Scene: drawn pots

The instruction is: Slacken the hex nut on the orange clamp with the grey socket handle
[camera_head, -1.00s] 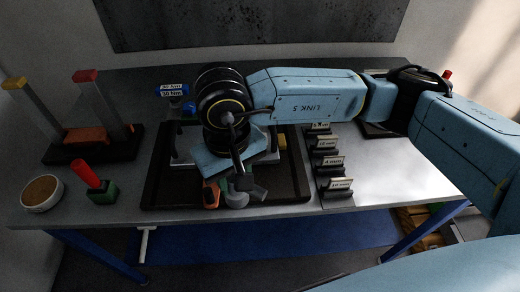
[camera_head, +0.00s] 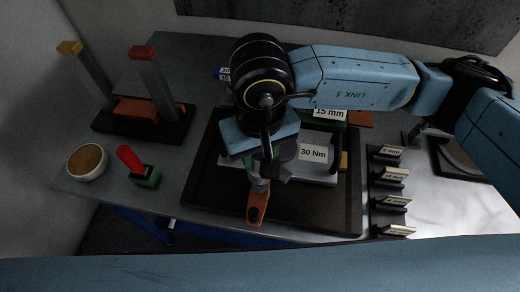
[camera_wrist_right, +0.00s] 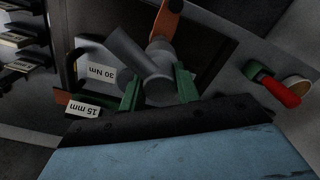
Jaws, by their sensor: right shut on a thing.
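My right gripper (camera_head: 266,168) comes down over the dark tray (camera_head: 310,215) and is shut on the grey socket handle (camera_wrist_right: 140,55). In the right wrist view its green fingers (camera_wrist_right: 157,88) sit on either side of the handle's thick grey body. The orange clamp (camera_head: 257,206) lies at the front of the tray, just below the handle's lower end; part of it also shows at the top of the right wrist view (camera_wrist_right: 171,12). The hex nut is not clearly visible. I cannot tell whether the socket touches it. My left gripper is not in view.
A plate marked 30 Nm (camera_head: 313,153) and a sign marked 15 mm (camera_head: 330,114) stand behind the gripper. Labelled holders (camera_head: 393,203) line the right. At left are a red-handled tool in a green block (camera_head: 147,176), a round bowl (camera_head: 87,161) and a two-post stand (camera_head: 130,118).

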